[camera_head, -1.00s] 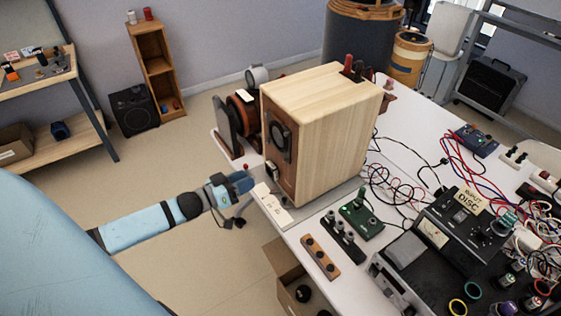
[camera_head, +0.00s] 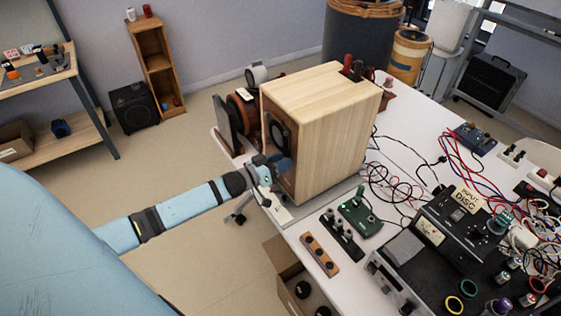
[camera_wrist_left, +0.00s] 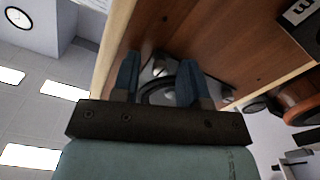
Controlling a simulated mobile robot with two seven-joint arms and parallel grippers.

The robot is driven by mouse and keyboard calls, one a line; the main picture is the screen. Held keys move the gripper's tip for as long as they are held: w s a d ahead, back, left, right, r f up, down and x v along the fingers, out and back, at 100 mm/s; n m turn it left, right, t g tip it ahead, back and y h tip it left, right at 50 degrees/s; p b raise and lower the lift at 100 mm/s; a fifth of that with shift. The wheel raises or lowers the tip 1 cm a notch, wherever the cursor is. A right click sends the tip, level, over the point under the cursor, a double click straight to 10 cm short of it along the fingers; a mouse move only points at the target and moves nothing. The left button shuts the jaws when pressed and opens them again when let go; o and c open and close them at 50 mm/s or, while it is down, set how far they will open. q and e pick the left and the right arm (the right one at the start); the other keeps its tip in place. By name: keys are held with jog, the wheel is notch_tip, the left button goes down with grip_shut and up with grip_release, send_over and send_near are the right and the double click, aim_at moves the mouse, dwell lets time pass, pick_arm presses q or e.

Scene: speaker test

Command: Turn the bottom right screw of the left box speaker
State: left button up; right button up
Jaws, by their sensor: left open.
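The wooden box speaker (camera_head: 335,125) stands upright on the white table, its brown front turned left with a dark round driver (camera_head: 279,132). My left gripper (camera_head: 281,167) is in front of the lower part of that front and hides some of it. In the left wrist view the two blue fingers (camera_wrist_left: 158,75) are apart with nothing held, pointing at the brown front panel (camera_wrist_left: 205,35). A silver and dark part of the driver (camera_wrist_left: 160,92) shows between them. I cannot make out the bottom right screw, nor whether the fingers touch the panel. My right gripper is out of view.
A wooden knob board (camera_head: 320,254), a green device (camera_head: 360,217), loose wires and a black console (camera_head: 430,235) crowd the right. An open carton (camera_head: 290,277) stands below the table edge.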

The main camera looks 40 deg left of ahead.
pick_arm(q)
grip_shut()
jog(key=m+b, duration=0.2)
jog(key=m, duration=1.5)
jog(key=shift+b, duration=0.3)
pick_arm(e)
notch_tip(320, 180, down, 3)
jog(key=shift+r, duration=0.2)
pick_arm(q)
jog(key=shift+m, duration=0.3)
